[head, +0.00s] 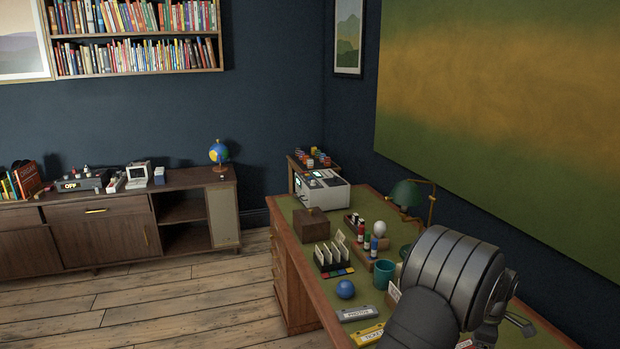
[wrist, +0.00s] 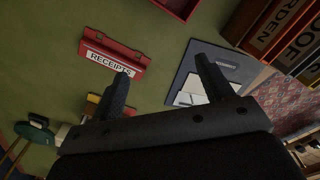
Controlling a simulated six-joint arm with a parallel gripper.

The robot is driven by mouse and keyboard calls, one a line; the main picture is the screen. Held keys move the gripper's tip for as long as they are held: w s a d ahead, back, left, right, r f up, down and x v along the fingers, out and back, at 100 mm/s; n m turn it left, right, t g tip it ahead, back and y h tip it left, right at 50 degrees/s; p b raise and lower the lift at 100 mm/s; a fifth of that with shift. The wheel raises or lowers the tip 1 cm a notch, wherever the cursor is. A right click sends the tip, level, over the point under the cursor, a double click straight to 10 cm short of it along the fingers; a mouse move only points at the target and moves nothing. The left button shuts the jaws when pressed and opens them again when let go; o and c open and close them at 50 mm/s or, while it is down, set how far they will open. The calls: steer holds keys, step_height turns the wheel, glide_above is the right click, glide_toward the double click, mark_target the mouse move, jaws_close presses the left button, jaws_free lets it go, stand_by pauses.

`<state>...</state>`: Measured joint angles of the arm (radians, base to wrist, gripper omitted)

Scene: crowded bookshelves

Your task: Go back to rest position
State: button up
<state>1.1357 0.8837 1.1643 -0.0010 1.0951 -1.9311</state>
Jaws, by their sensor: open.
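My gripper (wrist: 165,83) is open and empty in the wrist view, with its two dark fingers well apart. It is above the green desk top. A red holder labelled RECEIPTS (wrist: 112,58) lies beyond the left finger, and a grey-blue tray or folder with white papers (wrist: 190,68) lies behind the right finger. In the head view my arm hangs over the right side of the desk (head: 298,245) and hides part of it. I cannot make out the fingers there.
The desk holds a grey device (head: 322,188), a wooden box (head: 311,225), a blue ball (head: 345,289), a teal cup (head: 384,274) and a green lamp (head: 405,194). Large binders (wrist: 275,25) stand close by at upper right in the wrist view. Open floor (head: 180,310) lies left.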

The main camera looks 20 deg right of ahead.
steer(key=w+a+m, duration=0.3)
steer(key=a+m, duration=0.5)
steer(key=m, duration=0.4)
steer(key=shift+w+a, duration=0.35)
stand_by(0.4)
